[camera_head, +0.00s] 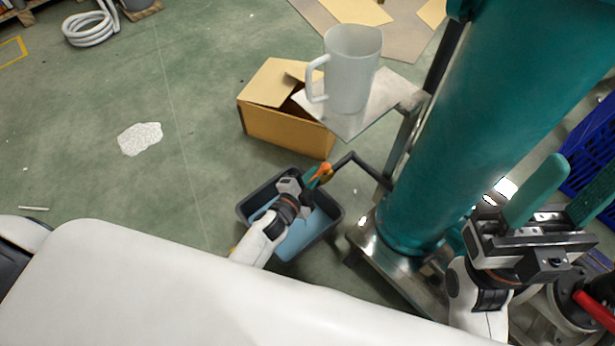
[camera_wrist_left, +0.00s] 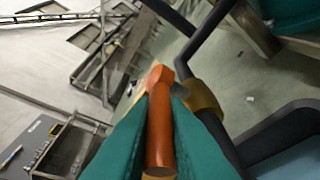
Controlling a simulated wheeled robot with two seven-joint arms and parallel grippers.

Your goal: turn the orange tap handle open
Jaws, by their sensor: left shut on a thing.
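The orange tap handle (camera_head: 323,170) sits on a dark pipe (camera_head: 352,156) that comes out from the teal column. In the left wrist view the orange handle (camera_wrist_left: 160,128) lies between the two teal fingers. A brass-coloured valve part (camera_wrist_left: 204,98) shows just to its right on the black pipe. My left gripper (camera_head: 311,178) is shut on the handle, above the dark tub (camera_head: 248,205); its fingers partly cover the handle. My right gripper (camera_head: 572,186) is at the right, away from the tap, with its teal fingers apart and nothing between them.
The large teal column (camera_head: 480,110) stands on a metal base on the right. A frosted mug (camera_head: 352,70) stands on a metal shelf (camera_head: 378,112) above the pipe. An open cardboard box (camera_head: 280,127) is behind the tub. A blue crate (camera_head: 590,150) is at far right. The left floor is mostly clear.

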